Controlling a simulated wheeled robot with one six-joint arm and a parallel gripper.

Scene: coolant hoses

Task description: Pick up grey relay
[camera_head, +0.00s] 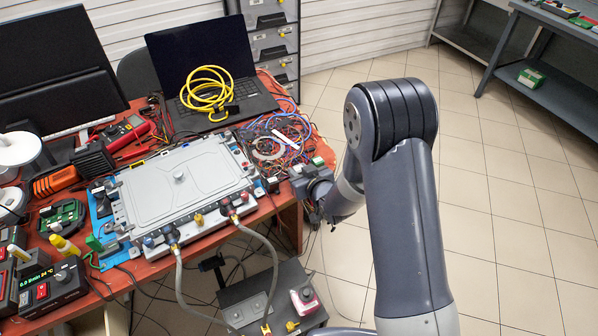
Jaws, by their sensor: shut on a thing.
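My arm comes in from the right, and my gripper (296,174) is low at the right edge of the red-brown table, beside the tangle of wires. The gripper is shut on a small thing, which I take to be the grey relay. The jaws and my wrist hide most of it, so its shape and colour do not show clearly. A small dark block (271,185) is just left of the gripper, near the table edge. I cannot tell whether the gripper touches the table.
A large grey lidded case (182,178) with hoses at its front stands left of the gripper. Tangled coloured wires (270,135) lie behind it. A laptop (203,58) with a coiled yellow cable (207,92) is at the back. A grey box (262,300) stands below the table. Floor right of my arm is clear.

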